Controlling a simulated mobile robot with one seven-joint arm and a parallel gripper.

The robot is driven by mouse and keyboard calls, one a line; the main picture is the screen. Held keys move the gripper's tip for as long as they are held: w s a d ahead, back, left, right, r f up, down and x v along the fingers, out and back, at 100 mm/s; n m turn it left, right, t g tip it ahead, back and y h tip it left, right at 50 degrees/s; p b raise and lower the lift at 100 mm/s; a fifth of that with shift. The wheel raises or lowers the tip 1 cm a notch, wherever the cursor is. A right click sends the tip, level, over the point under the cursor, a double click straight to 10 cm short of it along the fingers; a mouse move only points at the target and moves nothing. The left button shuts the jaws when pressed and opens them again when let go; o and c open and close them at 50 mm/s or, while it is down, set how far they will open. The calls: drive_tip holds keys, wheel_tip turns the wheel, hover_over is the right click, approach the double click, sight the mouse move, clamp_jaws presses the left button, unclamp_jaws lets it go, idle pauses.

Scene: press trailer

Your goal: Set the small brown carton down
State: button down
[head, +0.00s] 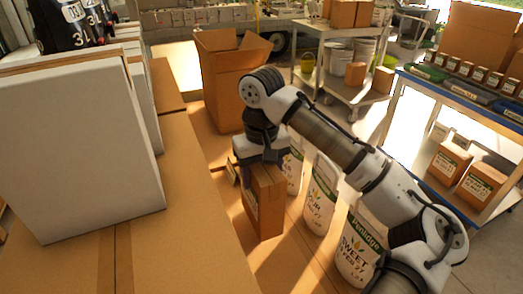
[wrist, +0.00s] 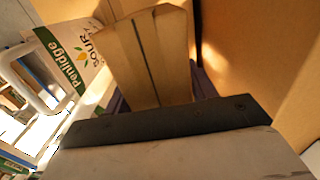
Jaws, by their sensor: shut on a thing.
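The small brown carton (head: 264,205) is upright in the head view, with a label on its side. My gripper (head: 259,166) is above it, pointing down and shut on its upper part. In the wrist view the carton's taped top (wrist: 150,58) shows just beyond the dark gripper edge, and the fingers are mostly hidden. The carton's base is close to the brown cardboard surface (head: 190,215); I cannot tell whether it touches.
A big open box (head: 228,80) stands behind. A tall white-faced box (head: 80,150) stands at left. Brown surface left of the carton is clear.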

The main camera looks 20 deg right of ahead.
drive_tip(key=shift+f+p, duration=0.55)
drive_tip(key=shift+f, duration=2.6)
drive_tip(key=shift+c, duration=2.4)
unclamp_jaws()
wheel_tip(320, 180, up, 12)
drive_tip(key=b, duration=0.2)
drive_tip(key=shift+b, duration=0.35)
